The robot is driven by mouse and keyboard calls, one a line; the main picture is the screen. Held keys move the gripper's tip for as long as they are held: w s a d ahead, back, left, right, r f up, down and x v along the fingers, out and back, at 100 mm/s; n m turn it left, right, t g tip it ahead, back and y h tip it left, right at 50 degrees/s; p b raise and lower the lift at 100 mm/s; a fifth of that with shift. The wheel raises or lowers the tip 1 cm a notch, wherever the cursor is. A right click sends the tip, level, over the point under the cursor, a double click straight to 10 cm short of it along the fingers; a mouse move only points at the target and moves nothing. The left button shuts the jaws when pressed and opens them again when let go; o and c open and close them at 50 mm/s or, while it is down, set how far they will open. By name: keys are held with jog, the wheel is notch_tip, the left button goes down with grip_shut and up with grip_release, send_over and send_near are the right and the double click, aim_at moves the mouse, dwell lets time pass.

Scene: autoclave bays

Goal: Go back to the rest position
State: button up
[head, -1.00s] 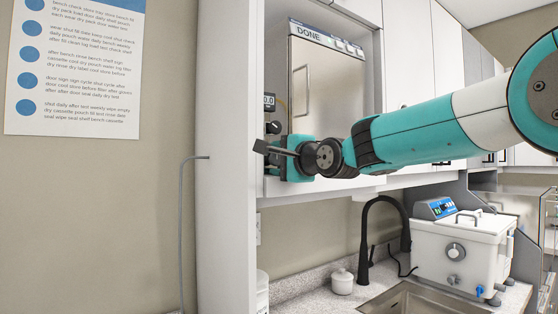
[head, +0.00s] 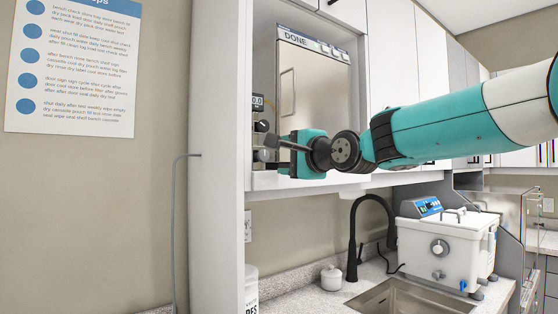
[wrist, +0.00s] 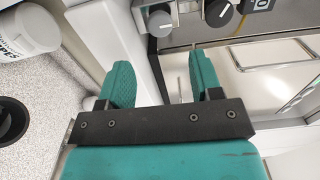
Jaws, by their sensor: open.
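My gripper (head: 286,152) is in front of the lower left part of the wall-mounted autoclave (head: 313,85) in the head view. The autoclave has a shiny door panel with an upright handle, and its top strip reads DONE. In the wrist view my gripper (wrist: 161,78) shows two teal fingers set apart on a black bar, with nothing held between them. Dark control knobs (wrist: 218,12) and a bright metal handle (wrist: 275,67) lie beyond the fingers. The arm reaches in from the right of the head view.
A white cabinet side panel (head: 218,170) stands left of the gripper. A white tub (head: 251,290) stands on the counter.

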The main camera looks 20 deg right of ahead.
jog(key=shift+s+r, duration=0.1)
jog(key=shift+s, duration=0.2)
jog(key=shift+a, duration=0.15)
jog(key=s+a+f+n+g, duration=0.35)
jog(key=s+f+n, duration=0.2)
jog(key=f, duration=0.25)
jog(key=s+a+f+n+g, duration=0.2)
jog(key=s+f+n+g, duration=0.2)
jog(key=s+f, duration=0.35)
jog(key=s+f+n+g, duration=0.4)
jog(key=s+f+n, duration=0.2)
jog(key=s, duration=0.5)
jog(key=s+f+n+g+h, duration=0.1)
jog(key=s+f+n+g, duration=0.4)
jog(key=s+f, duration=0.3)
jog(key=s+n, duration=0.1)
jog(key=s, duration=0.2)
jog(key=shift+s+f+h, duration=0.2)
jog(key=shift+s+h, duration=0.1)
jog(key=shift+s, duration=0.1)
jog(key=shift+g, duration=0.25)
jog(key=shift+c, duration=0.4)
